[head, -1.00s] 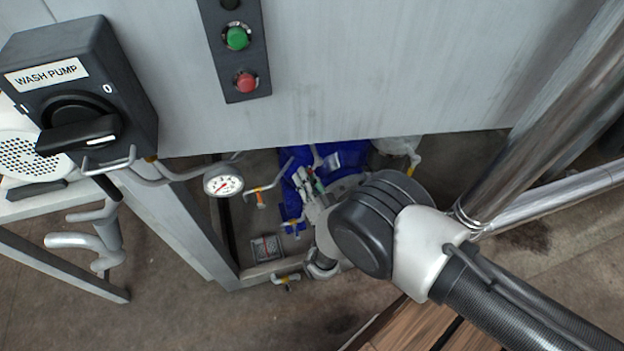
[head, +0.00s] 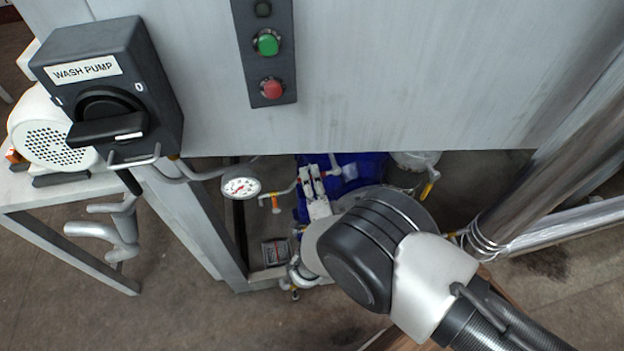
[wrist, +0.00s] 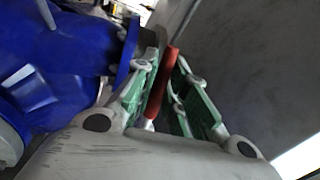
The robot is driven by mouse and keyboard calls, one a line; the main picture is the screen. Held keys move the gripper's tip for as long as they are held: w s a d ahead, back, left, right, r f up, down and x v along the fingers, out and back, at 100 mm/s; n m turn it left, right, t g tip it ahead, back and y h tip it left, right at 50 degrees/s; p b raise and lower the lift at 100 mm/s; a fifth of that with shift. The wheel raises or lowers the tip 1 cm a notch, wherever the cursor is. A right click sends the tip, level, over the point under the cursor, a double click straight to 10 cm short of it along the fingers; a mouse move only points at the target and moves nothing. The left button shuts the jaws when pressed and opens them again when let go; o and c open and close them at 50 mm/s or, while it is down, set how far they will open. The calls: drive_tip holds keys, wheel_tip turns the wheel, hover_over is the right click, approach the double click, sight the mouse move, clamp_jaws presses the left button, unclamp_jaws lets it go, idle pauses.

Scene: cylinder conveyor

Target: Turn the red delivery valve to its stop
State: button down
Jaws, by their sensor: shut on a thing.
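The red valve handle (wrist: 168,72) shows in the wrist view as a narrow red bar between the green-padded fingers of my gripper (wrist: 160,82). My gripper is shut on it. The fingers hide part of the handle, and the valve body cannot be made out. In the head view my gripper (head: 313,184) reaches down below the grey panel, in front of the blue equipment. The red handle cannot be made out there. My arm covers part of this area.
A large blue body (wrist: 50,60) fills the left of the wrist view, close to the fingers. The grey panel (head: 400,90) hangs above my gripper. A dial gauge (head: 240,187) and small pipes stand to its left. The black wash pump switch (head: 110,90) is at upper left.

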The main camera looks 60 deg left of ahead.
drive_tip(key=shift+r+m+t, duration=0.3)
drive_tip(key=shift+r+m, duration=0.05)
drive_tip(key=shift+m, duration=0.45)
drive_tip(key=c, duration=1.4)
unclamp_jaws()
drive_tip(key=shift+r, duration=0.1)
drive_tip(key=shift+c, duration=0.2)
drive_tip(key=v, duration=1.2)
